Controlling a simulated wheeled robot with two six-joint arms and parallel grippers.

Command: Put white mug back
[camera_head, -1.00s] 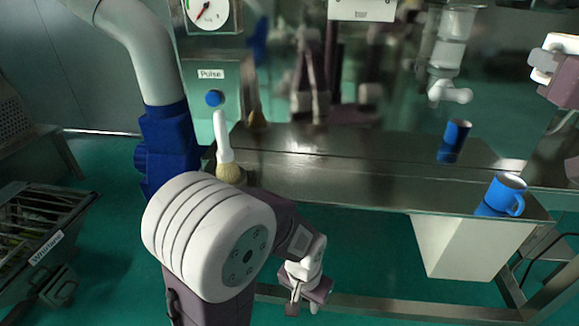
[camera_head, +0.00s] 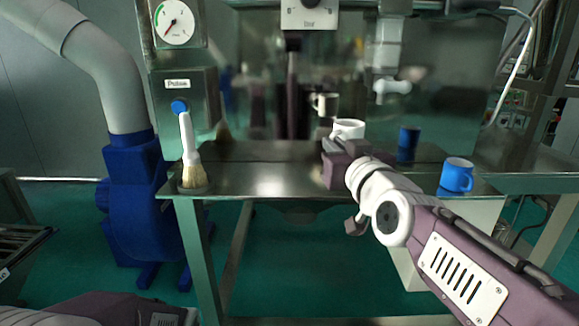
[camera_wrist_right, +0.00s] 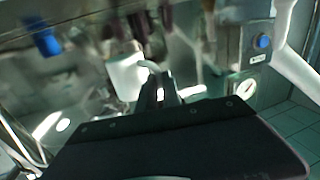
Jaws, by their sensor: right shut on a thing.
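The white mug (camera_head: 349,127) is in my right gripper (camera_head: 345,146), above the back part of the steel table (camera_head: 275,180). In the right wrist view the mug (camera_wrist_right: 126,76) is just past the fingers (camera_wrist_right: 162,92), which are shut at its handle. The mug looks roughly upright. The gripper hides its lower part in the head view, so I cannot tell whether it touches the table. My left gripper is out of view; only part of my left arm shows at the bottom left.
A blue mug (camera_head: 457,175) stands on the table's right end. A brush (camera_head: 191,160) with a white handle stands at the left end. A shiny steel panel behind the table shows reflections. The table's middle is clear.

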